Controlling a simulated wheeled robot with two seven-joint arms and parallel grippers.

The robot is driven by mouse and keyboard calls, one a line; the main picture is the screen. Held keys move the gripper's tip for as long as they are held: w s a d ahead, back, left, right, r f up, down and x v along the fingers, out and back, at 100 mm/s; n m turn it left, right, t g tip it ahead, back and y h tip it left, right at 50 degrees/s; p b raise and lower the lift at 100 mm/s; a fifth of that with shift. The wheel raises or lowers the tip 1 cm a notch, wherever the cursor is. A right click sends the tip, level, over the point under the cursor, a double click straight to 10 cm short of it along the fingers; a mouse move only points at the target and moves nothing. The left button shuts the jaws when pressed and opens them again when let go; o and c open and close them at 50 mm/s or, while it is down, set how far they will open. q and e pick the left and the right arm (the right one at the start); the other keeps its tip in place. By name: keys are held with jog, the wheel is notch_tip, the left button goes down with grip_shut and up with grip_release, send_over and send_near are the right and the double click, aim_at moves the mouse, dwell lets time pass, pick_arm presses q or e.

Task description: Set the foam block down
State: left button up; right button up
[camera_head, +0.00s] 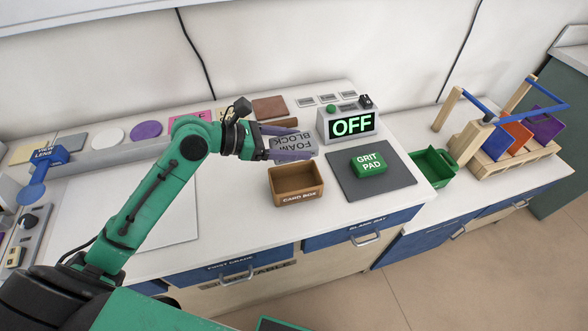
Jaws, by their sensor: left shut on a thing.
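The foam block (291,145) is a grey block with "FOAM BLOCK" printed on it, and the lettering appears upside down. My left gripper (295,143) is shut on it, with one finger along its far side and one along its near side. The block appears held above the bench, behind the brown card box (297,199). I cannot tell its exact height. My right gripper is not in view.
A green grit pad (368,165) lies on a dark grey mat (388,183) right of the card box. A green bin (434,167) and wooden rack (515,157) stand further right. A white panel (180,222) lies at left.

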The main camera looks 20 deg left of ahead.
pick_arm(q)
jog(key=f, duration=0.8)
jog(key=shift+w+d+f, duration=0.1)
jog(key=shift+d+f, duration=0.15)
jog(key=shift+f, duration=0.1)
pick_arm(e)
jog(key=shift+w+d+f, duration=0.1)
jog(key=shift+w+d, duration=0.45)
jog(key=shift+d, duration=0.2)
pick_arm(q)
jog(key=shift+f, duration=0.3)
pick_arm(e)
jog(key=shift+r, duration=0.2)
pick_arm(q)
jog(key=shift+f, duration=0.25)
jog(key=o, duration=1.4)
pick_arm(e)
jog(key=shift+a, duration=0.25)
pick_arm(q)
jog(key=shift+r, duration=0.3)
jog(key=v, duration=0.8)
jog(key=b+v, duration=0.1)
jog(key=v, duration=0.3)
jog(key=shift+r, duration=0.45)
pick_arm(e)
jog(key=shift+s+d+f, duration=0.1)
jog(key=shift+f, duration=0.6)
